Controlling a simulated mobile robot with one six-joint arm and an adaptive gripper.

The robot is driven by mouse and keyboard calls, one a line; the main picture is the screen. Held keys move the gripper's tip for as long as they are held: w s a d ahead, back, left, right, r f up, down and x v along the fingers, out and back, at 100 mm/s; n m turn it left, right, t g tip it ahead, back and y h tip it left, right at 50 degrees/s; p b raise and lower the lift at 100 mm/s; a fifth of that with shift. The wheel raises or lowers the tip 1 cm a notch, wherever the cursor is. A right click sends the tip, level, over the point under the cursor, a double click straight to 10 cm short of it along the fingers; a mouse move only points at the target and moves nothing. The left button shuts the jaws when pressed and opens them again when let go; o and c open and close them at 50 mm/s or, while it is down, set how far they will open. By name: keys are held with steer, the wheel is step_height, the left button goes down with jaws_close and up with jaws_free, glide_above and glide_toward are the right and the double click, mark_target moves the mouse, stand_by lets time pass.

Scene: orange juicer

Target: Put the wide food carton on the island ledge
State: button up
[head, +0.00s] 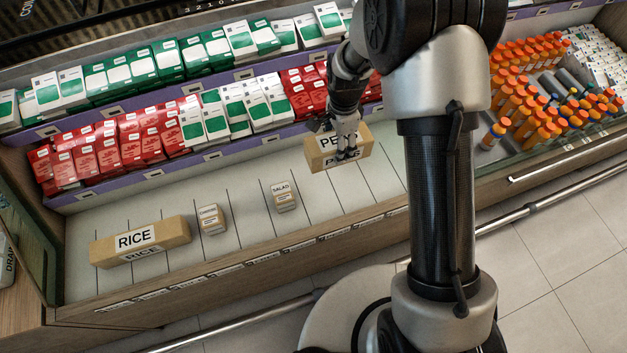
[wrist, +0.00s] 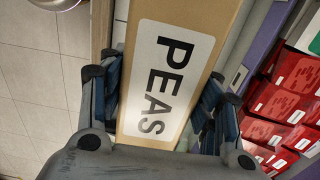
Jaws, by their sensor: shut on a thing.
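A wide tan carton with a white PEAS label (head: 318,158) is in my gripper (head: 347,152), over the right part of the pale lower ledge (head: 245,235) in the head view. In the wrist view the carton (wrist: 178,82) lies between the blue-padded fingers, one on each long side. My gripper is shut on it. The carton looks raised above the ledge, but its exact height is hard to tell. A second wide tan carton, labelled RICE (head: 170,238), lies on the ledge at the left.
Small SALAD (head: 284,197) and other small (head: 212,219) cartons stand on the ledge between the RICE and PEAS cartons. Red boxes (head: 105,145) and green-white boxes (head: 210,50) fill the shelves behind. Orange bottles (head: 525,105) stand at the right. Ledge lanes between SALAD and PEAS look clear.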

step_height(320, 180, down, 19)
steer(key=b, duration=0.5)
steer(key=shift+f, duration=0.2)
steer(key=shift+f, duration=0.15)
steer(key=o, duration=1.2)
step_height(320, 180, up, 13)
steer(key=p, duration=0.3)
steer(key=shift+f, duration=0.2)
